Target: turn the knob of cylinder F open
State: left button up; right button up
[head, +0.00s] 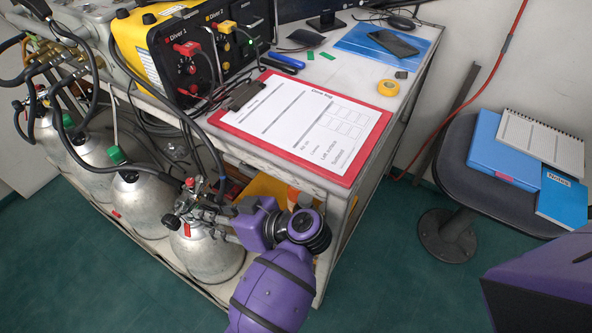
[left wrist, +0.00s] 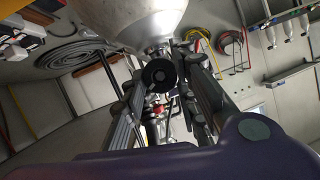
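The nearest silver cylinder (head: 215,259) stands at the front end of the row, under the bench's left side. No letter F is readable on it. My left gripper (head: 198,218) reaches in from the right to the valve on its top. In the left wrist view, a round black knob (left wrist: 159,75) lies between the two fingers of my left gripper (left wrist: 160,72), below the inverted-looking cylinder (left wrist: 140,18). The fingers stand apart, one on each side of the knob; firm contact cannot be made out. My right gripper is out of view.
Other silver cylinders (head: 142,201) stand in a row to the left, with black hoses hanging over them. The bench holds a red clipboard (head: 345,172) and a yellow-black diver panel (head: 188,62). A dark chair (head: 470,150) with blue folders stands at the right.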

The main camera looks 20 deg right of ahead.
pick_arm(q)
jog(key=shift+d+f+p, duration=0.1)
jog(key=shift+d+p, duration=0.1)
jog(key=shift+p, duration=0.1)
jog(key=shift+c, duration=0.2)
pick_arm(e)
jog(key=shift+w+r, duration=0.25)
pick_arm(q)
jog(key=shift+s+n+t+h+p, duration=0.15)
jog(key=shift+n+t+h+p, duration=0.55)
jog(key=shift+n+p, duration=0.35)
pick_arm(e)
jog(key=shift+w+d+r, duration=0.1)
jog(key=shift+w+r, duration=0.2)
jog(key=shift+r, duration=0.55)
